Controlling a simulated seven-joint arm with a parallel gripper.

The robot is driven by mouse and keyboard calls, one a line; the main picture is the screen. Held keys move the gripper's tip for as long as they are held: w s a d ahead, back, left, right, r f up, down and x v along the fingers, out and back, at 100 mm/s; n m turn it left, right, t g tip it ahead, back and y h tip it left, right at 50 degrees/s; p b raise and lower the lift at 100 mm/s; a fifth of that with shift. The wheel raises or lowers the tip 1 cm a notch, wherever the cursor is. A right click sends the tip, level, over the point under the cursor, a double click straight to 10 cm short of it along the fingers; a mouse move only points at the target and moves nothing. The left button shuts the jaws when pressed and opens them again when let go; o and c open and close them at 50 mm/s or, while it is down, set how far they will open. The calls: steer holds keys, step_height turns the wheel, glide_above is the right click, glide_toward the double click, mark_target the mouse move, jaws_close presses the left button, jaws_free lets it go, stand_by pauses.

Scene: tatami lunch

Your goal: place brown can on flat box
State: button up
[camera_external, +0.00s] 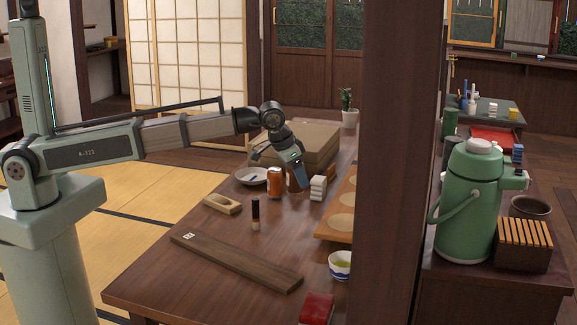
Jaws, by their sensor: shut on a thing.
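A brown can (293,186) shows partly behind my gripper (294,176), low over the table's far part. My gripper points down and is shut on the brown can. The fingers hide much of the can, and I cannot tell whether it touches the table. The flat box (318,140) is a wide tan-brown carton at the back of the table, just behind my gripper. It looks like stacked layers, and my arm covers part of its left side.
An orange-red can (275,183) stands close left of my gripper, with white blocks (318,188) close right. A plate (252,175) lies at left. A wooden tray (343,211) and dark pillar (390,160) stand right. A long board (237,262) lies in front.

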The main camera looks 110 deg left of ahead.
steer(key=s+a+r+n, duration=0.1)
steer(key=s+a+r, duration=0.1)
steer(key=a, duration=0.9)
steer(key=s+a+r+n, duration=0.1)
steer(key=s+a+r, duration=0.2)
steer(key=a, duration=0.8)
steer(key=s+a+r+n+g, duration=0.1)
steer(key=s+a+r, duration=0.1)
steer(key=s+a, duration=0.45)
steer(key=s+a+r+n+y, duration=0.1)
steer(key=s+a, duration=0.2)
steer(key=a, duration=0.7)
steer(key=s+a+r+n+g, duration=0.1)
steer(key=s+a+r, duration=0.1)
steer(key=s+a, duration=0.45)
steer(key=shift+w+d+f+x, duration=0.1)
steer(key=shift+d+x, duration=0.25)
steer(key=shift+x, duration=1.2)
steer(key=shift+w+d+f+x, duration=0.1)
steer(key=shift+d+x, duration=0.2)
steer(key=shift+x, duration=1.25)
steer(key=shift+w+d+f+x, duration=0.1)
steer(key=shift+d+x, duration=0.25)
steer(key=shift+x, duration=1.15)
steer(key=shift+f, duration=0.2)
steer(key=o, duration=1.1)
steer(key=shift+r, duration=0.1)
steer(key=v, duration=1.2)
steer(key=shift+s+d, duration=0.2)
